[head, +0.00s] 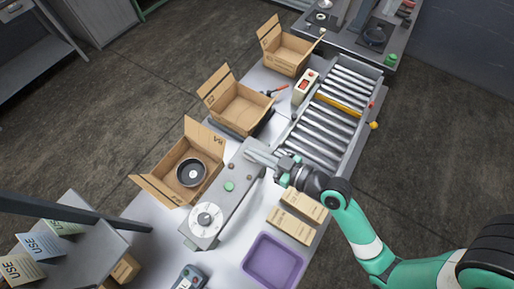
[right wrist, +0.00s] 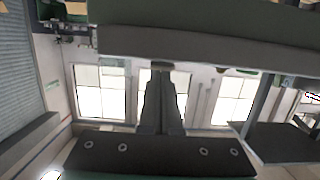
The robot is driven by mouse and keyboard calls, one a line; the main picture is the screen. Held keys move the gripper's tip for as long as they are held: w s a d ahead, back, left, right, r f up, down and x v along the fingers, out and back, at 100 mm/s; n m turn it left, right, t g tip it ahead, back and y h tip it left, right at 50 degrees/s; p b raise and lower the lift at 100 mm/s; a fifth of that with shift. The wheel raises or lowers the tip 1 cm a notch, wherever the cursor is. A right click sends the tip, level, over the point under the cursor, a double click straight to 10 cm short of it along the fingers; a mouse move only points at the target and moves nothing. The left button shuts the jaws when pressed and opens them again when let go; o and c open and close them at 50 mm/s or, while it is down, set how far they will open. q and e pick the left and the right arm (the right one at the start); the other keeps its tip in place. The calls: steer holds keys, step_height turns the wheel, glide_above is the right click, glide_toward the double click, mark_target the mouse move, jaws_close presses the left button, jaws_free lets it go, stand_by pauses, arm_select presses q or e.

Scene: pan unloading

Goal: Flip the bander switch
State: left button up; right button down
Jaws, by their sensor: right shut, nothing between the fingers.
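A long grey machine (head: 222,198), which looks like the bander, stands on the table and carries a white dial (head: 207,218), a green button (head: 229,186) and small dark knobs. I cannot tell for certain which part is its switch. My right gripper (head: 248,154) is shut and empty at the far end of this machine, hiding part of it. In the right wrist view the closed fingers (right wrist: 161,70) reach up toward a grey-green body (right wrist: 200,42) close to the tips; contact is unclear. My left gripper is not in view.
Open cardboard boxes line the table's left side; the nearest (head: 160,186) holds a dark round pan (head: 191,173). A roller conveyor (head: 325,120) lies beyond my right gripper. Small cartons (head: 290,225) and a purple tray (head: 272,262) sit near my right arm. A small red-topped control box (head: 305,88) stands beside the conveyor.

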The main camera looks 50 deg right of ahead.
steer(key=r+p, duration=0.1)
steer(key=r, duration=0.1)
steer(key=r+p, duration=0.2)
steer(key=shift+w+r, duration=0.2)
steer(key=shift+r, duration=0.05)
steer(key=shift+s+d+f+b, duration=0.15)
steer(key=shift+s+b, duration=0.15)
steer(key=shift+s, duration=0.2)
steer(key=shift+s+d+f+b, duration=0.15)
steer(key=shift+s+b, duration=0.15)
steer(key=shift+s, duration=0.15)
arm_select(q)
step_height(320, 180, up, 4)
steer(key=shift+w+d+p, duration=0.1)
steer(key=shift+p, duration=0.55)
arm_select(e)
steer(key=a+r+v, duration=0.1)
steer(key=v, duration=0.6)
steer(key=shift+s+d+r, duration=0.2)
steer(key=shift+s+d, duration=0.15)
